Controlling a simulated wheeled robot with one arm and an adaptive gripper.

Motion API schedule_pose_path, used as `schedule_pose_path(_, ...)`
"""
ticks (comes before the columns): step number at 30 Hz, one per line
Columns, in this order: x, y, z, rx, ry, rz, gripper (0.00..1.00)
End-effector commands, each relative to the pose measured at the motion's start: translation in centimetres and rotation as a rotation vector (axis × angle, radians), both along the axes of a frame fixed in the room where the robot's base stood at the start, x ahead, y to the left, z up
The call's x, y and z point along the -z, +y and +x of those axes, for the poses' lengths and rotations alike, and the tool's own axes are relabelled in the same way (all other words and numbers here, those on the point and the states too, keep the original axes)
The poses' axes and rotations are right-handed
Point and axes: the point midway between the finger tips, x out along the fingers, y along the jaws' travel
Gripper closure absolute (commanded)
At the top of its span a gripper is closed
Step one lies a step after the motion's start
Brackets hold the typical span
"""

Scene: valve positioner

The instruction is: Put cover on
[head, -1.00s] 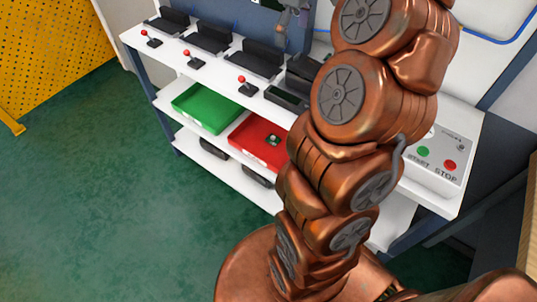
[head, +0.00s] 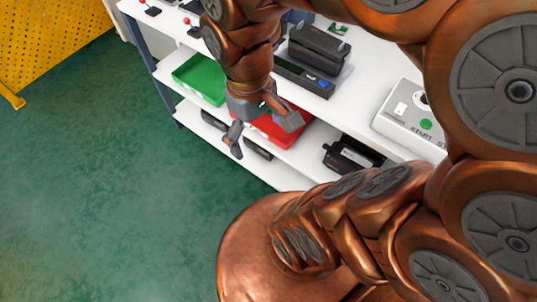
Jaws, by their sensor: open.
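My gripper (head: 266,134) is open, with its fingers spread and pointing down. It hangs in front of the red tray, over the edge of the lower shelf. Nothing shows between its fingers. A dark positioner (head: 302,78) with a blue knob lies on the white bench top, and a black box-shaped part (head: 318,46) stands at its back. Black cover-like parts are on the lower shelf: one (head: 352,155) lies to the right of my gripper, another (head: 257,150) is just behind and below its fingers, and one (head: 213,121) is at the left. I cannot tell which is the task's cover.
A control box (head: 412,115) with a green button is on the bench at right. Red-knobbed levers (head: 150,8) line the back left. The green floor (head: 110,190) is clear.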

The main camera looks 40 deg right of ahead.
Motion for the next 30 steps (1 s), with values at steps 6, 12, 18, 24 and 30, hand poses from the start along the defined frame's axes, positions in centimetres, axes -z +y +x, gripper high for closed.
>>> schedule_pose_path(6, 2.2, 0.7, -3.7, 0.096, 0.025, -0.012, 0.00)
schedule_pose_path(12, 2.6, 0.9, -4.3, 0.118, 0.027, -0.015, 0.00)
schedule_pose_path(18, 2.5, 0.8, -4.2, 0.117, 0.028, -0.014, 0.00)
schedule_pose_path(24, 0.6, 0.8, -4.2, 0.116, 0.028, -0.014, 0.00)
schedule_pose_path(30, -0.6, 0.8, -4.2, 0.116, 0.028, -0.014, 0.00)
